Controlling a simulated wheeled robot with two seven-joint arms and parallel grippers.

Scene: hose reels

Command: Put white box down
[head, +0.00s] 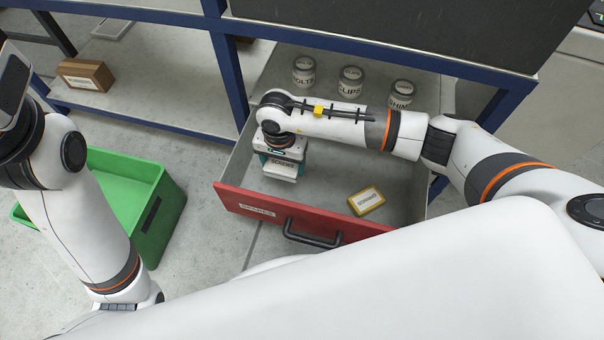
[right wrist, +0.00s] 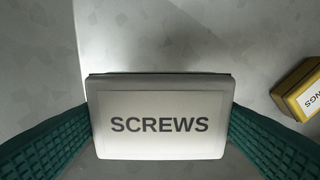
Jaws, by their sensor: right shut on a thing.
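The white box (right wrist: 160,117), labelled SCREWS, is between the green fingers of my right gripper (right wrist: 160,130) in the right wrist view. In the head view the box (head: 281,172) is inside the open red-fronted drawer (head: 262,206), near its left front corner. My right gripper (head: 280,160) points down and is shut on it. I cannot tell whether the box touches the drawer floor. My left arm is at the left of the head view, but its gripper does not show.
A yellow box (head: 367,200) lies at the drawer's right front, and also shows in the right wrist view (right wrist: 303,92). Several labelled jars (head: 351,81) stand along the back. A green crate (head: 160,205) is on the floor at left. A brown box (head: 85,75) sits on the shelf.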

